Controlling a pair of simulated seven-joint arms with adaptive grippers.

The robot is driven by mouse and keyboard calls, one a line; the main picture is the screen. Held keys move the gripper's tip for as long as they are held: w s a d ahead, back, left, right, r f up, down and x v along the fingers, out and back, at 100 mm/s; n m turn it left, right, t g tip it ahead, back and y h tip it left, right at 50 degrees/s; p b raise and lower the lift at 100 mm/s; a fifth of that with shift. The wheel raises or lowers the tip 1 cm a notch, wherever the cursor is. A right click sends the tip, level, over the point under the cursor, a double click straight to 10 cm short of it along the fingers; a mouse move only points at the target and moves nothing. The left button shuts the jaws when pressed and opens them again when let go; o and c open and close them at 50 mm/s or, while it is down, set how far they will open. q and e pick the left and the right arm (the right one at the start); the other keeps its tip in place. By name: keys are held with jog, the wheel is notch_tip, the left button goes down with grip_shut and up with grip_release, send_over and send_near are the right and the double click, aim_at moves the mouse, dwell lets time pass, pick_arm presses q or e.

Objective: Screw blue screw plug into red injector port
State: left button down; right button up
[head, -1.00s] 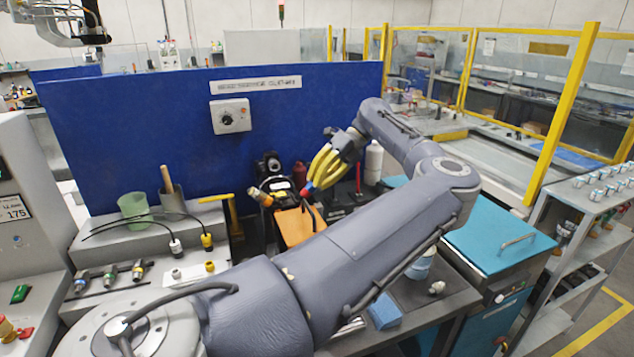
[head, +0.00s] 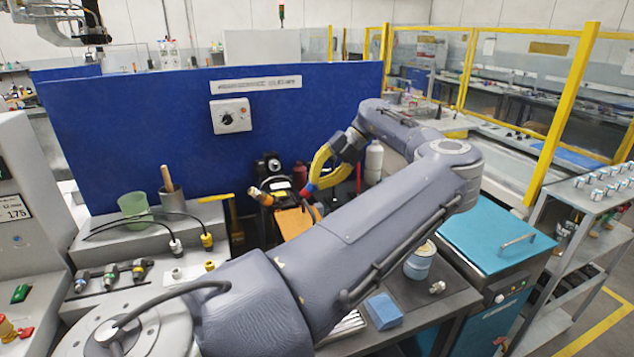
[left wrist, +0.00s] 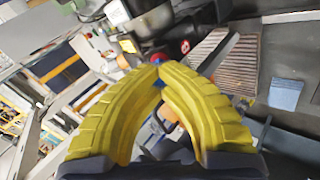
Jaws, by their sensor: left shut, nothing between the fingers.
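My left gripper (head: 311,187) has curved yellow fingers and hangs over the bench beside a black device (head: 274,184). It also shows in the left wrist view (left wrist: 160,68), where the fingertips meet and nothing is held between them. In the left wrist view a red and blue spot (left wrist: 155,61) shows just beyond the tips. I cannot make out the blue screw plug for certain. My right gripper is not in view.
A blue block (head: 383,310) and a round container (head: 419,262) stand on the bench. Cable connectors (head: 207,241) and a green cup (head: 133,206) are at left. A blue panel (head: 160,120) closes the back.

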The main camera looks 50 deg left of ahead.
pick_arm(q)
jog(key=m, duration=0.5)
jog(key=shift+m, duration=0.3)
jog(key=m, duration=0.3)
jog(key=m, duration=0.7)
jog(key=shift+f, duration=0.1)
jog(key=m, duration=0.4)
jog(key=shift+s+m, duration=0.1)
jog(key=shift+m, duration=0.3)
jog(key=c, duration=1.7)
grip_release()
jog(key=shift+a, duration=0.1)
jog(key=shift+o, duration=0.9)
